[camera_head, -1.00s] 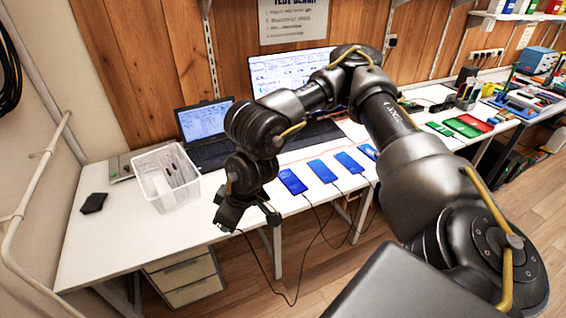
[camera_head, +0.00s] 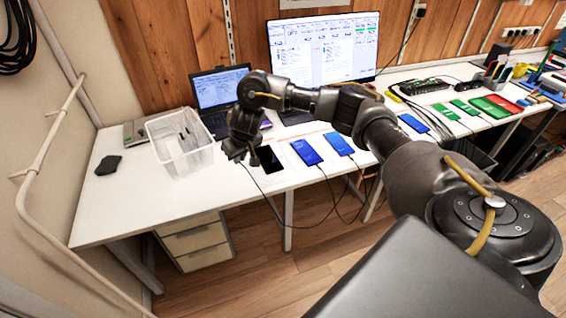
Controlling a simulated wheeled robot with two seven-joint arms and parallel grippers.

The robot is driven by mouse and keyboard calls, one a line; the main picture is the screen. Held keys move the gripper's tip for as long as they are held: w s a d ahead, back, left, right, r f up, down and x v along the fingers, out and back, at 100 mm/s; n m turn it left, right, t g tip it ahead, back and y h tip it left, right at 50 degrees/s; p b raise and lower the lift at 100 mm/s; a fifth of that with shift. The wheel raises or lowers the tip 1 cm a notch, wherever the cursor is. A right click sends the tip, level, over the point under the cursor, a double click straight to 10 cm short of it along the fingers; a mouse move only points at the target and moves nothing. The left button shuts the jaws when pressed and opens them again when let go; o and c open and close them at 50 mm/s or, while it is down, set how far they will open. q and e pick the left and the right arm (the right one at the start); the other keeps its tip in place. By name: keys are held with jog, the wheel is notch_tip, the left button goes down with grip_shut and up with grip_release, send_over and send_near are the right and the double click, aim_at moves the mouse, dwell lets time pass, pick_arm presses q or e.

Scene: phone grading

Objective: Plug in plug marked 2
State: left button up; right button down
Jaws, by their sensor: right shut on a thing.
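My right gripper (camera_head: 237,154) is over the front part of the white table, just left of a dark-screened phone (camera_head: 269,162). It is shut on the end of a thin black cable (camera_head: 262,190), which hangs from it past the table's front edge. The plug itself is too small to make out, and no number on it can be read. Right of the dark phone lie blue-screened phones (camera_head: 306,152), with cables at their near ends. My right arm hides part of the row. My left gripper is not in view.
A laptop (camera_head: 221,90) and a large monitor (camera_head: 325,48) are behind. Green-screened phones (camera_head: 465,107) and trays lie to the right. The left tabletop (camera_head: 130,205) is clear.

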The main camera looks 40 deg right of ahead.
aim_at(279, 178)
jog(key=s+d+f+m, duration=0.1)
jog(key=d+f, duration=0.3)
jog(key=s+d+f+m+b, duration=0.1)
jog(key=s+d+f, duration=0.1)
jog(key=d+f, duration=0.2)
jog(key=s+d+f+m+h, duration=0.1)
jog(key=d+f, duration=0.3)
jog(key=d, duration=0.1)
jog(key=shift+s+d+f, duration=0.15)
jog(key=shift+s, duration=0.25)
jog(key=b+x, duration=0.2)
jog(key=b, duration=0.3)
jog(key=shift+w+f, duration=0.3)
jog(key=shift+f, duration=0.05)
jog(key=shift+w+d+f+b, duration=0.1)
jog(key=shift+b, duration=0.45)
jog(key=shift+w+f, duration=0.1)
jog(key=shift+w, duration=0.1)
